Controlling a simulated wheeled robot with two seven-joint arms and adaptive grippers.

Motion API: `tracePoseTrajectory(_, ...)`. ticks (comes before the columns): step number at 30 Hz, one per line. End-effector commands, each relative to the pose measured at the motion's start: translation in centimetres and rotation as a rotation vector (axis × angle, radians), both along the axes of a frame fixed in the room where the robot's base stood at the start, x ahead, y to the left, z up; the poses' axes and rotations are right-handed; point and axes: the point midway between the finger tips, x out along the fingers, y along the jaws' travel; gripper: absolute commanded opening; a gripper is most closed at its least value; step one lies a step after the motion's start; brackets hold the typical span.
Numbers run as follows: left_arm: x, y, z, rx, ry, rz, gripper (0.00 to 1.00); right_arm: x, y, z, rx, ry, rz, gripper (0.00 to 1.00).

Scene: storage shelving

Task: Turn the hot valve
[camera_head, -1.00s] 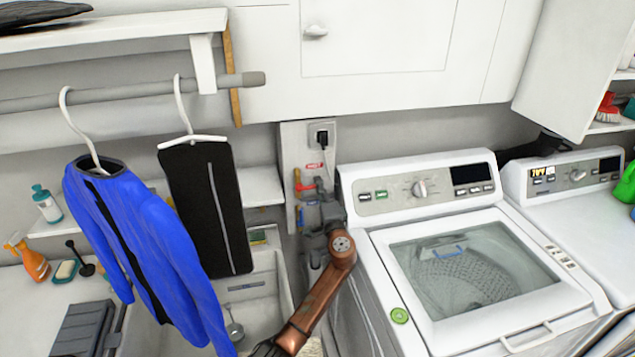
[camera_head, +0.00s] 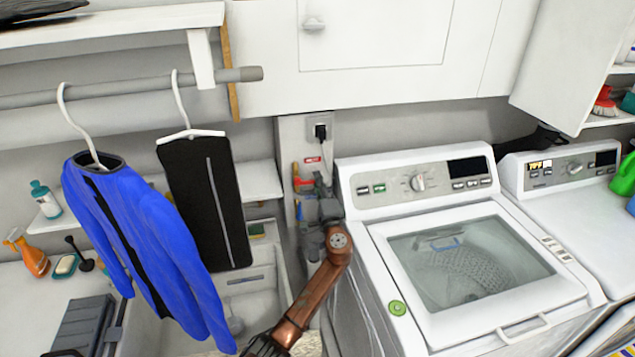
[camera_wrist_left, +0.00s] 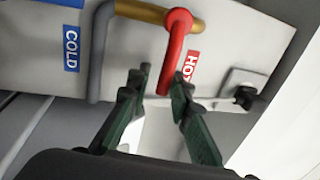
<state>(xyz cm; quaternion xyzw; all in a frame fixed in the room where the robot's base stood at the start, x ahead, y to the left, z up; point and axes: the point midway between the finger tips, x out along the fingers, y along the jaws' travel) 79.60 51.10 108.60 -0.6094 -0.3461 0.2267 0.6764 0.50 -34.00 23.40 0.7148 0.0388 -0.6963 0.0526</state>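The hot valve is a red, bent tube-like handle (camera_wrist_left: 174,52) beside the red HOT label (camera_wrist_left: 189,67) in the left wrist view. In the head view the HOT label (camera_head: 313,160) shows on the wall panel, and my gripper hides much of the valve. My left gripper (camera_wrist_left: 162,88) is open. Its two dark green fingers point at the red handle, whose lower end shows between the fingertips; I cannot tell whether they touch it. In the head view the left gripper (camera_head: 322,192) is in front of the panel. My right gripper is not in view.
A grey pipe (camera_wrist_left: 97,55) stands beside the blue COLD label (camera_wrist_left: 72,48). A power plug (camera_head: 320,131) is above the valve. The washing machine (camera_head: 405,235) is close on the right. A blue jacket (camera_head: 135,235) and black garment (camera_head: 207,205) hang left, over the sink.

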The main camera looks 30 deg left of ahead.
Motion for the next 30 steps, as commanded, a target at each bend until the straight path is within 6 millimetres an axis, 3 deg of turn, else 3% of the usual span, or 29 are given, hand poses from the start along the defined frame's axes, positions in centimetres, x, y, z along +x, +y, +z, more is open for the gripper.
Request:
tracePoseTrajectory(14,-0.5,-0.5,0.0,0.0,-0.003,0.0,0.27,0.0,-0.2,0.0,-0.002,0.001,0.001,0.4)
tracePoseTrajectory(30,-6.9,-7.7,-2.0,-0.001,-0.001,0.0,0.27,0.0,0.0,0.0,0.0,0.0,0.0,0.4)
